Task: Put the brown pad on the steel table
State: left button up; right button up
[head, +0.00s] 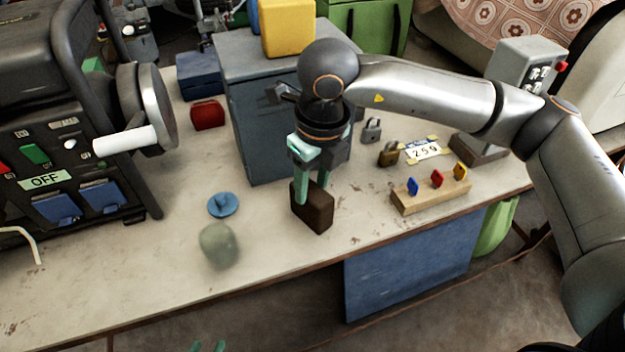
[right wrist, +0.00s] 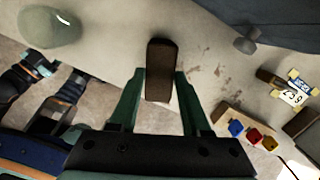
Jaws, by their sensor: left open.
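The brown pad (head: 319,214) looks like a dark brown block standing on the pale, scuffed workbench (head: 150,268), near its front edge. My right gripper (head: 313,188) reaches down over it, with one green finger on each side. In the right wrist view the pad (right wrist: 160,68) lies between the fingertips (right wrist: 160,78), close to both; I cannot tell whether they press on it. My left gripper (head: 208,347) is open and empty, with only its fingertips showing at the bottom edge. I cannot make out a separate steel table.
A grey-green rounded lump (head: 219,246) and a blue disc (head: 223,204) lie left of the pad. A blue-grey metal cabinet (head: 265,130) stands behind it. Padlocks (head: 388,153) and a wooden block with coloured keys (head: 430,196) are at right. A dark machine (head: 60,150) fills the left.

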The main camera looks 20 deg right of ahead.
jog(key=o, duration=0.4)
jog(key=shift+r, duration=0.1)
notch_tip(320, 180, up, 12)
jog(key=s, duration=0.1)
jog(key=shift+s+d+p, duration=0.15)
jog(key=shift+d+p, duration=0.1)
jog(key=shift+p, duration=0.2)
